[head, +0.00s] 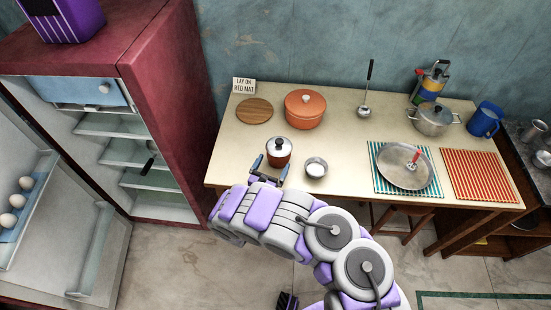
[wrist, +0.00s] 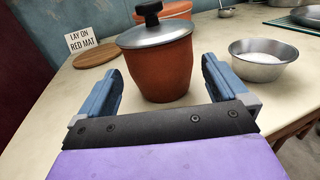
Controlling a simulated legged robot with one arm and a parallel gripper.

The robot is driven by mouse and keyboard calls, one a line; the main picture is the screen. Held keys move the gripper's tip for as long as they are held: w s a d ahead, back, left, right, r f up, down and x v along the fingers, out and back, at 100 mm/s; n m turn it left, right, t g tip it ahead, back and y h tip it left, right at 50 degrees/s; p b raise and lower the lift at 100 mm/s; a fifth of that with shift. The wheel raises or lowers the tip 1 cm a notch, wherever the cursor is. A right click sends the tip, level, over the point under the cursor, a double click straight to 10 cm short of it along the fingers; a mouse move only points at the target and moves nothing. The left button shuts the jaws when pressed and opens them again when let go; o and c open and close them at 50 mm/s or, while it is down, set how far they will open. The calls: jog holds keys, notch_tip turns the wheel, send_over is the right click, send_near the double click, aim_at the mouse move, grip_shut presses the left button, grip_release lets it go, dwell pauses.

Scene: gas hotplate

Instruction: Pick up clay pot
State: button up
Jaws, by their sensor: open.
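The clay pot (head: 279,153) is a small reddish-brown pot with a metal lid and black knob. It stands upright near the table's front edge, left of the middle. It also shows in the wrist view (wrist: 158,68), just beyond and between the fingers. My gripper (head: 265,168) is open, with its two blue fingers (wrist: 162,88) spread to the left and right of the pot's near side. I cannot tell whether either finger touches it. The gripper holds nothing.
A metal bowl (head: 316,167) of white contents stands close right of the pot. An orange lidded pot (head: 305,110), a round wooden board (head: 254,111) and a "lay on red mat" sign (head: 243,87) are behind.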

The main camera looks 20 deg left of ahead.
jog(key=shift+w+d+f, duration=0.2)
jog(key=shift+w+d, duration=0.65)
jog(key=shift+w, duration=0.3)
jog(key=w, duration=0.1)
jog(key=w+a+b, duration=0.1)
jog(key=w, duration=0.1)
jog(key=w+a, duration=0.1)
jog(key=shift+w+a+f+b, duration=0.25)
jog(key=shift+w+b, duration=0.05)
jog(key=shift+b, duration=0.05)
jog(key=shift+d+r, duration=0.3)
jog(key=shift+d, duration=0.45)
jog(key=shift+c, duration=0.3)
jog(key=shift+d, duration=0.15)
jog(key=shift+c, duration=0.7)
jog(key=shift+s+a+f, duration=0.15)
jog(key=shift+a+f, duration=0.1)
jog(key=shift+a, duration=0.35)
jog(key=c, duration=0.8)
jog(key=shift+d, duration=0.25)
jog(key=c, duration=0.7)
jog(key=shift+c, duration=0.2)
